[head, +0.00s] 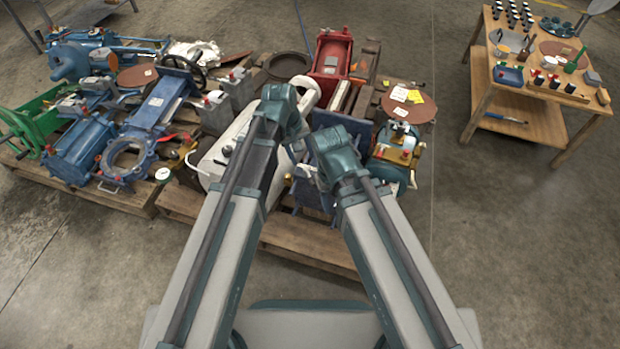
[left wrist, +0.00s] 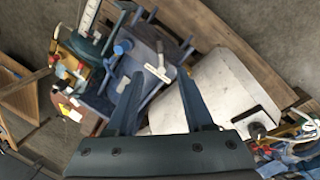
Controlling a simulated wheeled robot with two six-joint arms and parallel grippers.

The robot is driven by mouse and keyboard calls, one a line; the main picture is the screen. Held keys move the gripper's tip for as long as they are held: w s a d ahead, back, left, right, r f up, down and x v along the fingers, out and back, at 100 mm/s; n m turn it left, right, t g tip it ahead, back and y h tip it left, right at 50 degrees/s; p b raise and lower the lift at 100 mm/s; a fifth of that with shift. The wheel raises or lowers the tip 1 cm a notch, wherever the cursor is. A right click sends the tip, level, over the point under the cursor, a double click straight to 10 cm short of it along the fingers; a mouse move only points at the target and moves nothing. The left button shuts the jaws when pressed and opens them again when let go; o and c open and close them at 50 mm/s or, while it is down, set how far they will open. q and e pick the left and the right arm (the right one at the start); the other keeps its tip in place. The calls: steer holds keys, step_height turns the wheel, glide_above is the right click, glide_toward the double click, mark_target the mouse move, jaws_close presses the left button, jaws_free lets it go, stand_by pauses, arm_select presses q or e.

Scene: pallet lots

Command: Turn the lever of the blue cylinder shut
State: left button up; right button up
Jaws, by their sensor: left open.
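A blue body with flat end plates (left wrist: 139,75) lies between and beyond my left gripper's fingers in the left wrist view; I take it for the blue cylinder. A pale bar (left wrist: 158,72) on it may be its lever; whether it is turned I cannot tell. In the head view, part of this blue body (head: 312,194) shows below and between my arms, which hide most of it. My left gripper (left wrist: 160,103) is open and empty, its two fingers apart above the blue body; contact cannot be told. My right gripper's fingers are hidden behind its arm in the head view.
A white tank (head: 217,160) lies close on the left. A teal and brass unit (head: 397,160) stands on the right. A red cylinder (head: 331,62) is behind. Several blue and green machines crowd the left pallet (head: 130,203). A wooden table (head: 545,98) stands at far right; floor between is clear.

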mark_target(311, 179)
arm_select(q)
steer(key=b+x, duration=1.2)
steer(key=x, duration=0.1)
steer(key=shift+r, duration=0.1)
jaws_close()
stand_by(1.1)
